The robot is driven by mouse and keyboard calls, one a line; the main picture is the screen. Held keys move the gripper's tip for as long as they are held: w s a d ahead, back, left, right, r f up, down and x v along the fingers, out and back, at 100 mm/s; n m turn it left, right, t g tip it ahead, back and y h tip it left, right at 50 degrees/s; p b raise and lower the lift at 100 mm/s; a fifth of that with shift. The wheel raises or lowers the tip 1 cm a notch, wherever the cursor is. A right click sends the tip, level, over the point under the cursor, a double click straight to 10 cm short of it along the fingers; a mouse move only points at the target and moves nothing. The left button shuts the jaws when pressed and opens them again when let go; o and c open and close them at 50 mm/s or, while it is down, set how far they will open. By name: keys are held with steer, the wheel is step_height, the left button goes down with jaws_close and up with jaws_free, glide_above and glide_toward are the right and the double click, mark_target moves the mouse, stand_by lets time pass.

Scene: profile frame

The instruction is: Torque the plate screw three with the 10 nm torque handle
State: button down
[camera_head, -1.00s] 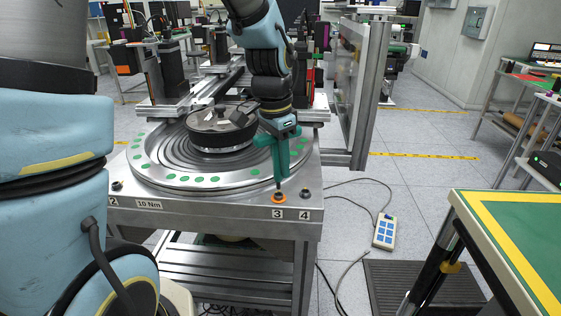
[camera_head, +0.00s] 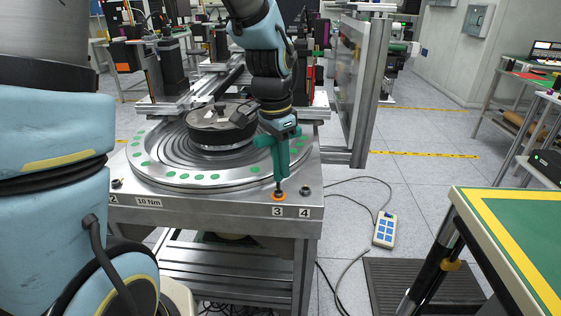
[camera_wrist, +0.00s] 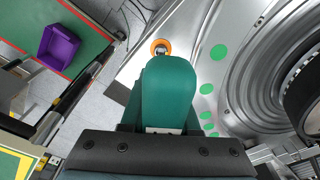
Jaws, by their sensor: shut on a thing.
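My gripper (camera_head: 281,128) is shut on the green torque handle (camera_head: 282,158). The handle stands roughly upright with its dark shaft pointing down. Its lower end is at plate screw three (camera_head: 278,196), which has an orange ring and sits beside the label 3. I cannot tell whether the tip is fully seated. In the wrist view the green handle (camera_wrist: 168,92) fills the middle, and the orange ring of screw three (camera_wrist: 160,46) shows just beyond it. My fingers are mostly hidden by the handle there.
The metal plate (camera_head: 220,207) carries a round turntable (camera_head: 165,173) with green dots. Screw four (camera_head: 305,191) is just right of screw three, and another screw (camera_head: 117,184) is at the left. A vertical panel (camera_head: 360,90) stands close on the right. A green-topped table (camera_head: 520,225) is at front right.

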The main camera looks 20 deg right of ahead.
steer(key=shift+f+b, duration=0.55)
steer(key=shift+f, duration=0.35)
stand_by(0.3)
steer(key=m, duration=0.4)
steer(key=shift+m, duration=0.3)
steer(key=m, duration=0.4)
steer(key=shift+s+g, duration=0.2)
steer(key=shift+g, duration=0.2)
steer(key=shift+r, duration=0.1)
steer(key=shift+r+p, duration=2.9)
steer(key=shift+p, duration=0.1)
